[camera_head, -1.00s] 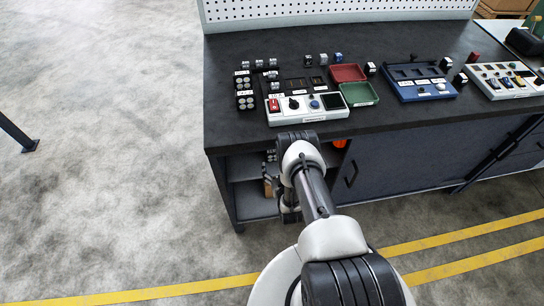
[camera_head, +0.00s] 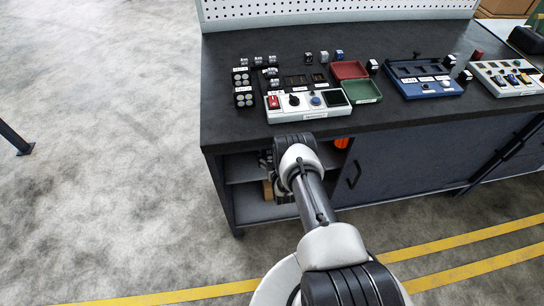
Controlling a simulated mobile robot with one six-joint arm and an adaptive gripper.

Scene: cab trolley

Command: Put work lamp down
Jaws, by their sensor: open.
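My arm reaches to the open shelf bay under the left end of the dark workbench (camera_head: 225,125). My gripper (camera_head: 281,190) is at the bay's front, mostly hidden behind my own arm; its fingertips cannot be made out, and I see nothing held in it. I cannot pick out the work lamp for certain. A small orange thing (camera_head: 341,143) shows at the upper right of the bay, partly hidden, and I cannot tell what it is. The bay's lower shelf (camera_head: 252,210) is partly bare at its left.
On the bench top stand a white control panel (camera_head: 308,112), a red tray (camera_head: 348,70), a green tray (camera_head: 362,91), a blue fixture (camera_head: 425,80) and several small dark blocks. A closed cabinet front (camera_head: 400,165) is right of the bay. Open floor lies left.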

